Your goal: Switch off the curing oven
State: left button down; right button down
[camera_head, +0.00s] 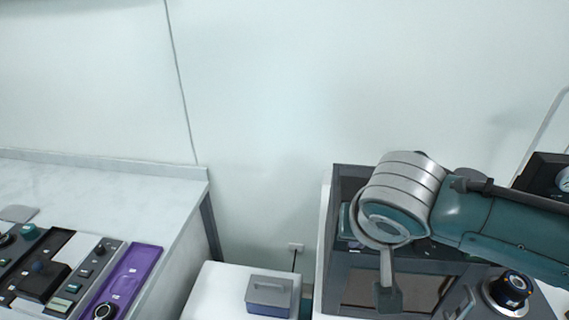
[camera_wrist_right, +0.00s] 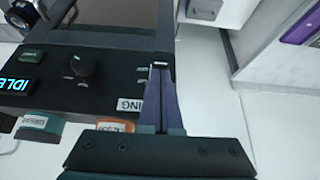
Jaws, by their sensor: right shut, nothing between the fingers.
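A dark grey oven-like cabinet (camera_head: 347,184) with a dark window stands at the lower right of the head view, partly hidden by my right arm. I take it for the curing oven. My right gripper (camera_head: 388,300) hangs in front of it, small and end-on. In the right wrist view the right gripper (camera_wrist_right: 160,68) is shut and empty. Its fingers lie over the right end of a black panel (camera_wrist_right: 100,95). The panel has a round knob (camera_wrist_right: 80,65), a green button (camera_wrist_right: 32,53), and a lit display (camera_wrist_right: 15,84) reading IDLE upside down. A label ending in ING is partly hidden by the fingers.
A black round knob (camera_head: 510,289) is at the right of the head view. A grey-blue box (camera_head: 269,296) sits on a white surface left of the cabinet. A bench (camera_head: 130,200) with control panels and a purple panel (camera_head: 133,272) is at the left.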

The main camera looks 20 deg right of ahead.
aim_at(355, 253)
jog(key=f+t+h+b, duration=0.1)
jog(key=b, duration=0.1)
jog(key=s+t+h+b, duration=0.1)
jog(key=t+b, duration=0.1)
jog(key=f+t+b, duration=0.1)
jog(key=b, duration=0.2)
jog(key=shift+s+a+f+t+h, duration=0.25)
jog(key=shift+a+f+t+h, duration=0.05)
jog(key=shift+a+f+h, duration=0.1)
jog(key=shift+r, duration=0.1)
jog(key=shift+w+d+r, duration=0.3)
jog(key=shift+w+d, duration=0.05)
jog(key=shift+w, duration=0.25)
